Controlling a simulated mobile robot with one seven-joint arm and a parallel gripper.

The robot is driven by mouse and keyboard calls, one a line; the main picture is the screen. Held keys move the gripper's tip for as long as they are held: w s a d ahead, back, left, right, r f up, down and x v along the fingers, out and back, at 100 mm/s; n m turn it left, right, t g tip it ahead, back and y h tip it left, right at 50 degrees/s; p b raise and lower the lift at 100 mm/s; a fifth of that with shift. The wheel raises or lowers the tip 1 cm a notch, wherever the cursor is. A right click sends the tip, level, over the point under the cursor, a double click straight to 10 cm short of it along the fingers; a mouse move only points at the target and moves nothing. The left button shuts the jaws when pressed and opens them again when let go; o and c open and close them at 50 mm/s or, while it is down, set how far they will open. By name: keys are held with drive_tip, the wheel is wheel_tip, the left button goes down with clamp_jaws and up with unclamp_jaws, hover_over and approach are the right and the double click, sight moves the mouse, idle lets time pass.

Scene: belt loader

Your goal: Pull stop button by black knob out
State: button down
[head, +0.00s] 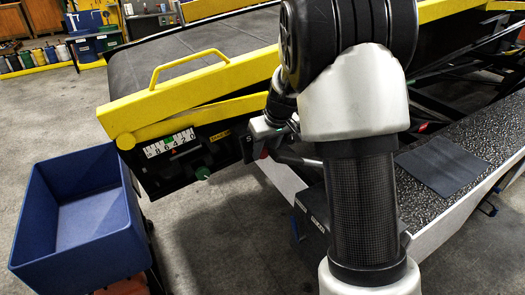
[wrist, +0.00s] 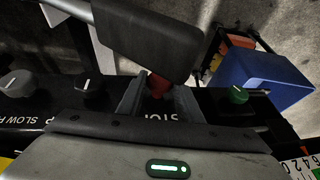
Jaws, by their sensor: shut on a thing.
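The red stop button (wrist: 157,85) sits on the dark control panel above the partly hidden letters "STOP" in the wrist view. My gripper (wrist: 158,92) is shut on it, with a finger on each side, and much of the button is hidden. The black knob (wrist: 90,87) with a white mark is just left of my gripper. In the head view my gripper (head: 264,152) is at the end of the yellow loader's panel, partly behind my arm; a bit of red shows there.
A grey knob (wrist: 18,83) is further left on the panel, by the word "SLOW". A green knob (wrist: 237,96) is right of my gripper; it also shows in the head view (head: 203,173). A blue bin (head: 88,245) stands at left. A yellow rail (head: 190,95) runs above the panel.

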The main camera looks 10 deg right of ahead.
drive_tip(key=shift+s+f, duration=0.1)
drive_tip(key=shift+s, duration=0.15)
drive_tip(key=c, duration=1.3)
unclamp_jaws()
drive_tip(key=shift+o, duration=0.2)
drive_tip(key=v, duration=1.7)
drive_tip(key=shift+s+r, duration=0.15)
drive_tip(key=shift+r, duration=0.15)
drive_tip(key=shift+d, duration=0.1)
